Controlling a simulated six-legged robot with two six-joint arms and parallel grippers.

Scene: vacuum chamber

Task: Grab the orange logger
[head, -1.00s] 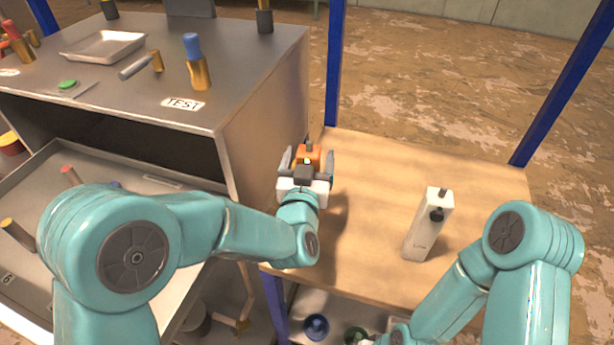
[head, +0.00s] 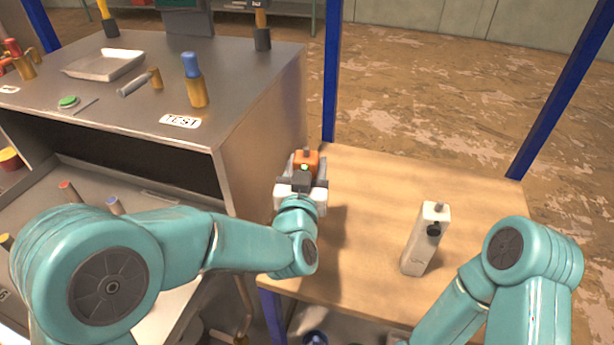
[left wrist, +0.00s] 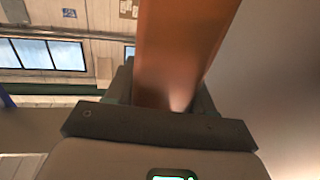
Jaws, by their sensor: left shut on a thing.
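The orange logger (head: 308,158) is between the fingers of my left gripper (head: 302,170), above the left part of the wooden table beside the metal cabinet. My left gripper is shut on it. In the left wrist view the logger (left wrist: 182,50) rises as a large orange block between the fingers. Its lower end is hidden by the gripper, so I cannot tell whether it touches the table. My right gripper is not in view; only part of my right arm shows at the lower right of the head view.
A white box-shaped device (head: 424,242) with a dark knob stands upright on the wooden table (head: 370,190). The steel cabinet (head: 262,120) is close left of my left gripper. Blue posts (head: 332,80) rise at the table's far corners. The table's middle is clear.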

